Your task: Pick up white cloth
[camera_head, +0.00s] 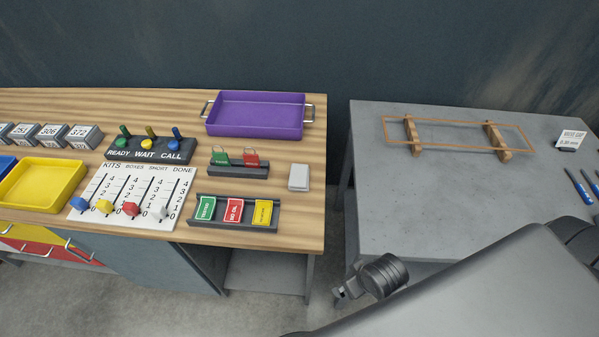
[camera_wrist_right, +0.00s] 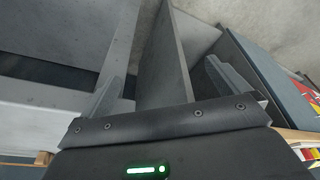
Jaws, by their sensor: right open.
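A small white-grey rectangular piece (camera_head: 298,177), which may be the white cloth, lies flat near the right edge of the wooden table, in the head view. I cannot tell its material. My right arm crosses the lower right of the head view, with its end low in front of the gap between the two tables, apart from the white piece. In the right wrist view my right gripper (camera_wrist_right: 168,82) has its two fingers spread, with nothing seen between them. The white piece cannot be made out in that view. My left gripper is not in view.
The wooden table (camera_head: 315,215) holds a purple tray (camera_head: 255,115), a yellow tray (camera_head: 42,186), a slider board (camera_head: 135,190) and card racks (camera_head: 237,213) beside the white piece. A grey table (camera_head: 400,200) bears a wooden frame (camera_head: 455,134); its front middle is clear.

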